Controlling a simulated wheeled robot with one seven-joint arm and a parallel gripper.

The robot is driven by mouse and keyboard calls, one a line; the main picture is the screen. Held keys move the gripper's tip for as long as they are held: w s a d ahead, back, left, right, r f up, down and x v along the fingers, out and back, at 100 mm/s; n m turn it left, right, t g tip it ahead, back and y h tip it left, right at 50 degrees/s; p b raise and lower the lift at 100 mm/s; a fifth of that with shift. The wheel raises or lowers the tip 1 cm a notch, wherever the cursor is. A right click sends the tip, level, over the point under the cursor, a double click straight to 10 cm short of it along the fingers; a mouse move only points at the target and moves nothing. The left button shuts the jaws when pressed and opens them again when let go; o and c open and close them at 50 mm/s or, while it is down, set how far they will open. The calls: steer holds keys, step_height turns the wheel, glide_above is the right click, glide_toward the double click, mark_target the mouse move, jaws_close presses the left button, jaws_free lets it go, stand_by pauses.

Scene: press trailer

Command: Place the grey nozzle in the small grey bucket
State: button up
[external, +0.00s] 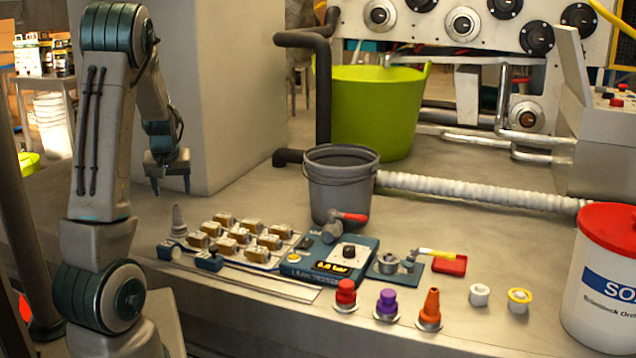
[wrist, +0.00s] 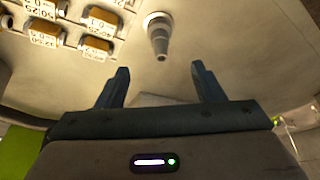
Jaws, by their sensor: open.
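The grey nozzle (external: 178,221) stands upright on the bench, left of the labelled blocks. In the wrist view the nozzle (wrist: 159,38) shows ahead of the fingers, near the top middle. My gripper (external: 171,188) is open and empty, above the bench and a little above and left of the nozzle, not touching it. Its two fingers also show in the wrist view (wrist: 160,88), spread apart. The small grey bucket (external: 341,185) stands upright at the middle of the bench, with its handle down on its side; its inside bottom is hidden.
Several labelled blocks (external: 226,236) lie right of the nozzle, beside a blue device (external: 330,262). A red-handled valve (external: 340,222) stands before the bucket. Coloured nozzles (external: 387,303) line the front edge. A green tub (external: 375,115) and white hose (external: 480,192) are behind.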

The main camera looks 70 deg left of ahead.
steer(key=w+d+r+m+t+h, duration=0.1)
steer(key=w+d+r+m+t, duration=0.15)
steer(key=w+d, duration=0.7)
steer(key=w+d+r+m+h, duration=0.1)
steer(key=d+m, duration=0.3)
steer(key=d, duration=0.9)
steer(key=w+d+r+m+h, duration=0.2)
steer(key=d+m, duration=0.3)
steer(key=d, duration=0.9)
steer(key=shift+w+r, duration=0.45)
steer(key=shift+w, duration=0.15)
steer(key=shift+o, duration=0.5)
steer(key=s+d+m+g, duration=0.1)
steer(key=s+d+m, duration=0.3)
steer(key=d, duration=0.6)
steer(key=shift+s+r, duration=0.15)
steer(key=shift+s, duration=0.7)
